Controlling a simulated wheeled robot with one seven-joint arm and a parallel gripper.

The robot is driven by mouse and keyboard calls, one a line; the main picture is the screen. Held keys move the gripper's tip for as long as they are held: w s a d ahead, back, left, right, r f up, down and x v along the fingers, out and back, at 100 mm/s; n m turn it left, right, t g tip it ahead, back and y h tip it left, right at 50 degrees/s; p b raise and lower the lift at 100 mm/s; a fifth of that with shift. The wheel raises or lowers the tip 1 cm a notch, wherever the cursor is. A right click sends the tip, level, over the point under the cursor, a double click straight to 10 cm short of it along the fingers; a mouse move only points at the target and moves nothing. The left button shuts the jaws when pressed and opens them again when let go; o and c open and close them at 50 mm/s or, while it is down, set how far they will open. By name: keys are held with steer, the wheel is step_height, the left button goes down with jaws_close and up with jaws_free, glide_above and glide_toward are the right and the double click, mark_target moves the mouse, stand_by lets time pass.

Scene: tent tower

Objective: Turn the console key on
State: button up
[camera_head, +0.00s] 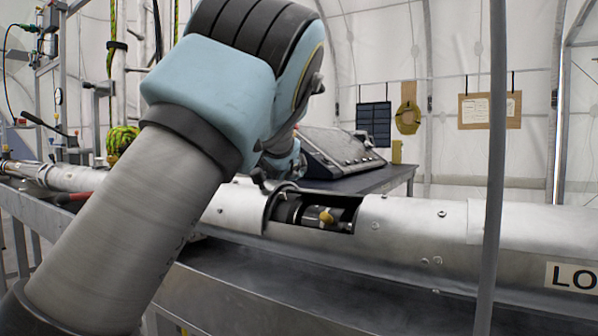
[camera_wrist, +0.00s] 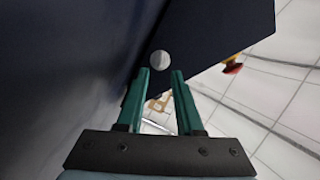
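The console (camera_head: 338,150), a grey sloped panel with small dark controls, stands on a dark table behind the long metal tube. I cannot make out the key on it in the head view. A round pale grey knob (camera_wrist: 160,61) shows at the fingertips against a dark surface (camera_wrist: 220,30). I cannot tell whether it is the key or whether the fingers touch it. A red and yellow part (camera_wrist: 232,66) sits at the dark surface's edge.
The silver tube (camera_head: 400,225) with an open cutout crosses the front. A thin grey pole (camera_head: 495,170) stands upright at right. The dark table (camera_head: 395,178) has some bare surface right of the console. Pipes and a green-yellow rope coil (camera_head: 121,140) are at left.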

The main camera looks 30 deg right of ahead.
steer(key=v, duration=0.7)
steer(key=shift+s+a+b, duration=0.15)
steer(key=shift+b, duration=0.15)
steer(key=shift+r, duration=0.1)
